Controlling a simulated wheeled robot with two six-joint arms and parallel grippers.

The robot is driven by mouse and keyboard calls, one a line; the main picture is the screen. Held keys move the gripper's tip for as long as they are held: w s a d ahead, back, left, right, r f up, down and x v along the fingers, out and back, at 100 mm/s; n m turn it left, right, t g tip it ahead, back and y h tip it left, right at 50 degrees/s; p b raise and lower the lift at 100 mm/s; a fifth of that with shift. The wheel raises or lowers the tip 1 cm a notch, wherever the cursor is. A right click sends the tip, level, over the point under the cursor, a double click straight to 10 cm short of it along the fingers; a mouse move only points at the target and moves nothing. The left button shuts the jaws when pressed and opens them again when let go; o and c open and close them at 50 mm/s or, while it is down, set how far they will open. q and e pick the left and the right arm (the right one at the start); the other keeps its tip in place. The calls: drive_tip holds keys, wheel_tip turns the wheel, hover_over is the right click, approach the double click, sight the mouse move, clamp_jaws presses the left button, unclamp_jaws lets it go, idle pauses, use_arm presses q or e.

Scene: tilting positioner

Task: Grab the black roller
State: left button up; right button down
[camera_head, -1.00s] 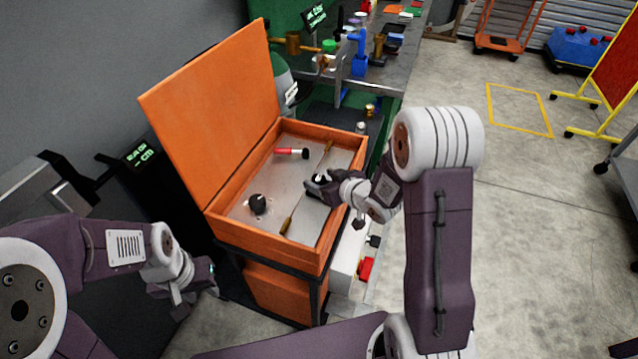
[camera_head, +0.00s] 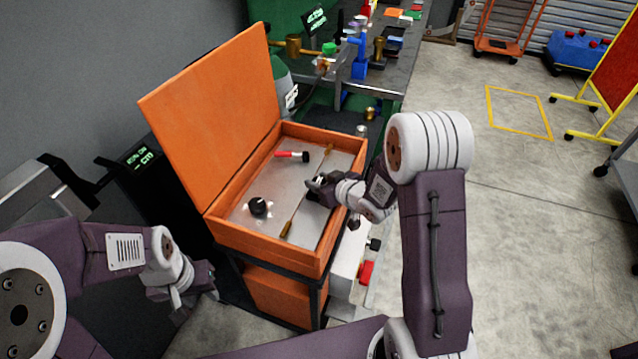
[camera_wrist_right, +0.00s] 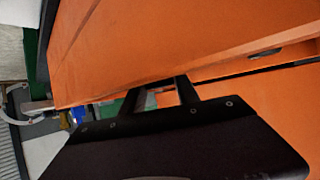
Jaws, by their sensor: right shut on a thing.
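The open orange box (camera_head: 233,232) has a metal plate (camera_head: 285,185) inside. My right gripper (camera_head: 312,188) is low over the right-middle of the plate. It is shut on a small dark thing, which I take to be the black roller; the fingers largely hide it. In the right wrist view the two dark fingers (camera_wrist_right: 160,97) stand slightly apart, and the held thing is not clear. Another black rounded piece (camera_head: 258,206) stands on the plate to the left. My left gripper (camera_head: 190,285) is outside the box, at lower left; its fingers are unclear.
A red-handled tool with a black end (camera_head: 291,155) lies at the back of the plate. Brass-coloured pieces (camera_head: 287,229) lie at front and back. The raised orange lid (camera_head: 215,120) stands at the left. A cluttered workbench (camera_head: 395,70) is behind; open floor is at right.

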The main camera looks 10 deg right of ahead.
sight(319, 180)
wheel_tip(319, 180, up, 4)
drive_tip(key=shift+w+r+p, duration=0.1)
drive_tip(key=shift+r+p, duration=0.05)
drive_tip(key=shift+p, duration=0.4)
drive_tip(key=w+d+r+p, duration=0.4)
drive_tip(key=w+d+r, duration=0.1)
drive_tip(key=d, duration=0.5)
drive_tip(key=shift+w+r, duration=0.35)
drive_tip(key=shift+r, duration=0.45)
